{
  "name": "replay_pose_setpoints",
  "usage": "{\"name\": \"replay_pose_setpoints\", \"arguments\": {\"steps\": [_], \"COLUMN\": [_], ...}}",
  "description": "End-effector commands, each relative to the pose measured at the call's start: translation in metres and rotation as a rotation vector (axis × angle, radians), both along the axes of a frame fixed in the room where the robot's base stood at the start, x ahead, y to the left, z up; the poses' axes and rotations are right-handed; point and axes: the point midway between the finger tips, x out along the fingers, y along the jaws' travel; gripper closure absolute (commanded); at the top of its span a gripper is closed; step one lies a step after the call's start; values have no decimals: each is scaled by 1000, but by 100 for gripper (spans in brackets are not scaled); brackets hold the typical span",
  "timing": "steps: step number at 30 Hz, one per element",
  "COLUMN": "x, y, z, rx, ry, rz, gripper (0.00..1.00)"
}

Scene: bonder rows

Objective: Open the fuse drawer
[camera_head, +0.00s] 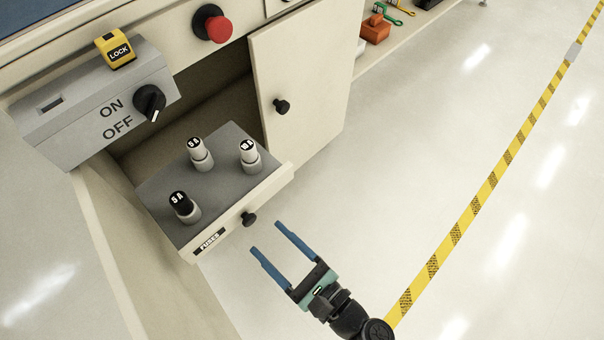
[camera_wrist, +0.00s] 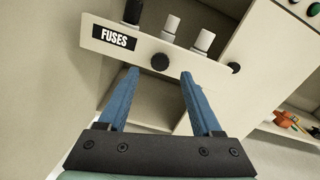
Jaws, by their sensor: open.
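The fuse drawer (camera_head: 240,213) is pulled out of the cabinet, with its grey top showing. It has a cream front, a black round knob (camera_head: 249,219) and a label reading FUSES (camera_head: 212,240). Three fuses stand on it: a black-capped one (camera_head: 183,206) and two whitish ones with black tops (camera_head: 200,154) (camera_head: 249,154). My gripper (camera_head: 265,237) is open and empty, just in front of the drawer and apart from the knob. In the wrist view the knob (camera_wrist: 159,62) shows beyond and between the two blue fingers (camera_wrist: 159,75).
Left of the drawer is a grey switch box (camera_head: 95,105) with an ON/OFF dial and yellow LOCK piece (camera_head: 117,51). A red button (camera_head: 218,28) is above. A cabinet door (camera_head: 300,80) with a black knob is right of the drawer. The floor to the right is clear.

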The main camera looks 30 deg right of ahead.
Motion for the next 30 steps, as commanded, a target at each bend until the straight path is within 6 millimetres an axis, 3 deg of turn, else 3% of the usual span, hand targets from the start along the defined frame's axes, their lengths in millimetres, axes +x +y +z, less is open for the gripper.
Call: {"name": "replay_pose_setpoints", "arguments": {"steps": [6, 12, 30], "x": [-45, -66, -71], "y": [-15, -22, -23], "z": [2, 1, 0], "rx": [1, 2, 1], "ry": [4, 1, 0], "rz": [-4, -2, 0], "gripper": [34, 34, 34]}}
